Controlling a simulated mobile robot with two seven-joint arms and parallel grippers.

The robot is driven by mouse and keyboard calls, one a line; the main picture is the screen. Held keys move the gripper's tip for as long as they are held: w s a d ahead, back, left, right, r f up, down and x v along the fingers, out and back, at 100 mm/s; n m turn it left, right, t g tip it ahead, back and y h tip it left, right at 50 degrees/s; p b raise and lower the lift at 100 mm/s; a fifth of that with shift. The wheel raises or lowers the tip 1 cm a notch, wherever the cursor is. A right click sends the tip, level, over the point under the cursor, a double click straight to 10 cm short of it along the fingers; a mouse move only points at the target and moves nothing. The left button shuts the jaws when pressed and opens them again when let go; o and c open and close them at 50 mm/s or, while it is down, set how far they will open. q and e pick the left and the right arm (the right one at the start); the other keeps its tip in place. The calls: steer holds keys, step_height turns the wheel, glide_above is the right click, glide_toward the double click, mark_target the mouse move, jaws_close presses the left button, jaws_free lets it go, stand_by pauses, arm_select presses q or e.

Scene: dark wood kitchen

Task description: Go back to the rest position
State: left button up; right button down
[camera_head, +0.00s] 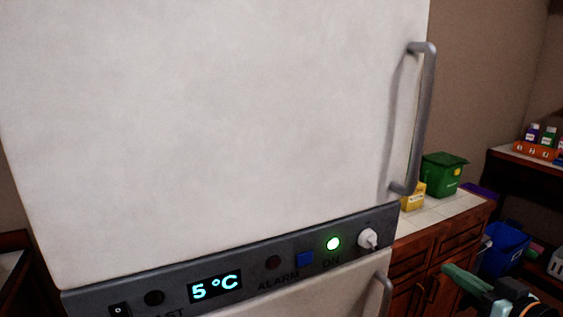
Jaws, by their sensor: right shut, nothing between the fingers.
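My right gripper (478,287) shows at the bottom right corner, low and in front of the wooden cabinets. It is shut and holds nothing; part of it is cut off by the frame. My left gripper is not in view. A large white fridge (210,120) fills most of the view, with its upper door closed. Its grey vertical handle (427,120) is on the door's right side, apart from my right gripper. A dark control panel (175,292) below the door reads 5 °C, with a green light lit.
A tiled counter (440,208) on wooden cabinets stands right of the fridge, holding a green bin (443,175) and a yellow box (413,195). A blue bin (503,248) is beyond. A shelf at far right holds an orange rack (537,151) with bottles. The lower door handle (385,297) juts out near the bottom.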

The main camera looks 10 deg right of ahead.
steer(key=s+a+f+g, duration=0.2)
steer(key=a+f, duration=0.1)
steer(key=f, duration=1.1)
steer(key=s+a+f+g+p, duration=0.1)
steer(key=s+a+f+g, duration=0.1)
steer(key=s+a+f, duration=0.6)
steer(key=s+a+f+n+g+p, duration=0.1)
steer(key=s+a+f+g, duration=0.1)
steer(key=s+a+f, duration=0.5)
step_height(320, 180, down, 6)
steer(key=shift+s+a+r, duration=0.15)
steer(key=shift+s+a, duration=0.25)
steer(key=shift+a, duration=0.7)
steer(key=c, duration=1.6)
jaws_free()
